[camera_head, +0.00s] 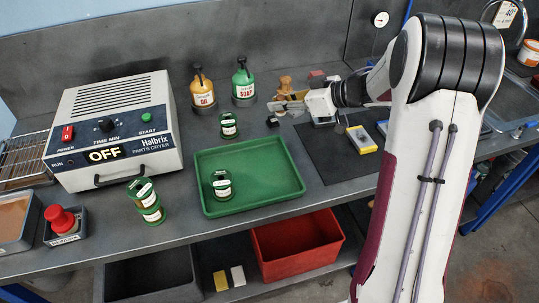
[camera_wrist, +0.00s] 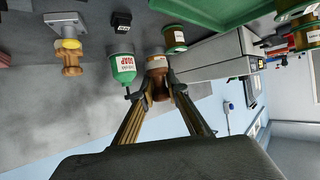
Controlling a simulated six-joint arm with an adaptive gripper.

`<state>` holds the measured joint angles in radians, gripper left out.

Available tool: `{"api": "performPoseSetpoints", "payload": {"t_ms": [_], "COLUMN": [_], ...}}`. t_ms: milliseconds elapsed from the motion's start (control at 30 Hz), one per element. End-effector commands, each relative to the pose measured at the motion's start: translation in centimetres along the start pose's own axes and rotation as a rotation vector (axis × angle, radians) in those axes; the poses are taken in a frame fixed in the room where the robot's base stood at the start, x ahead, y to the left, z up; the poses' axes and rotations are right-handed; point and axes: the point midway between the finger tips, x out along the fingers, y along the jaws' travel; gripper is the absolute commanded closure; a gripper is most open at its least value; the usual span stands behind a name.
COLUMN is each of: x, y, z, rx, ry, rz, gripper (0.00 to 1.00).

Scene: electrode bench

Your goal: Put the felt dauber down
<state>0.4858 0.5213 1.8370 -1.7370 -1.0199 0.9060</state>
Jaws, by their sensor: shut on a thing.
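My gripper (camera_head: 283,101) reaches left over the back of the bench, its fingers nearly level. In the wrist view its fingertips (camera_wrist: 159,92) are closed on a small brown, wood-coloured piece (camera_wrist: 157,86), which appears to be the felt dauber. Its lower end is not clear, and in the head view I cannot separate it from the fingers. A wooden knob (camera_head: 286,82) stands just behind the fingers; in the wrist view a knob with a yellow ring and grey base (camera_wrist: 71,60) appears to be the same thing, apart from the fingers.
The oil bottle (camera_head: 203,91) and soap bottle (camera_head: 244,83) stand left of my gripper. A green tray (camera_head: 275,182) lies in front. The dark mat (camera_head: 335,160) has bare room beside a yellow-and-grey block (camera_head: 361,139).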

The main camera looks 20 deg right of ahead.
Motion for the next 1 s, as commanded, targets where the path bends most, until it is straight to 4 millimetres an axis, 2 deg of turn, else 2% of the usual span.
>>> {"api": "performPoseSetpoints", "payload": {"t_ms": [33, 100, 200, 300, 767, 1000], "x": [-0.1, -0.1, -0.2, -0.3, -0.4, 0.3], "y": [-1.6, -3.5, -5.5, -6.7, -7.2, -7.2], "z": [0.1, 0.4, 0.6, 0.5, 0.3, 1.6], "rx": [-0.019, -0.045, -0.079, -0.103, -0.117, -0.115], "ry": [0.001, 0.002, 0.003, 0.004, 0.005, 0.004], "rz": [-0.038, -0.087, -0.147, -0.190, -0.216, -0.218], "gripper": [1.00, 1.00, 1.00, 1.00, 1.00, 1.00]}}
